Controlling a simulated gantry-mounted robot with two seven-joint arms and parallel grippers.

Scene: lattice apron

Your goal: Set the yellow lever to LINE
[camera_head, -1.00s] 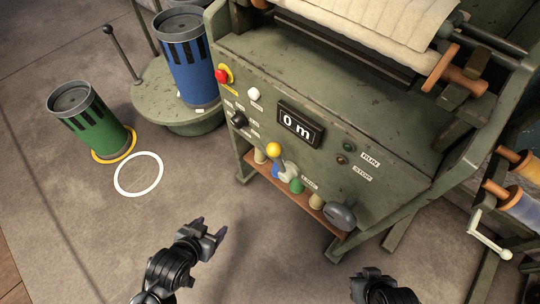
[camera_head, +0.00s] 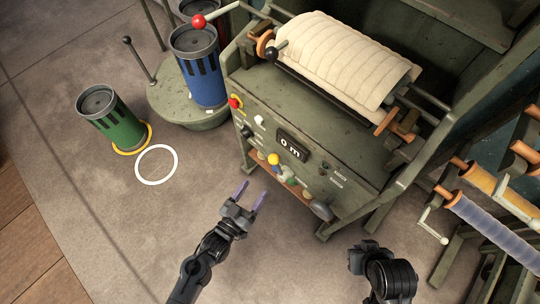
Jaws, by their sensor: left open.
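The yellow lever knob (camera_head: 274,158) sits on the sloped front of the green machine (camera_head: 300,133), below the "0 m" display (camera_head: 292,145). The word LINE is too small to read now. My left gripper (camera_head: 251,195) is open and empty, its two purple-tinted fingers pointing up toward the machine front. It is apart from the lever, below and to the left of it in the picture. My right gripper (camera_head: 364,257) is at the lower right, apart from the machine. Its fingers do not show clearly.
A red button (camera_head: 236,102), a white button and a black knob are on the panel's left. Bobbins stand on a shelf under the panel. A blue canister (camera_head: 198,70) and a green canister (camera_head: 112,122) stand left. Thread spools (camera_head: 490,225) are at right.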

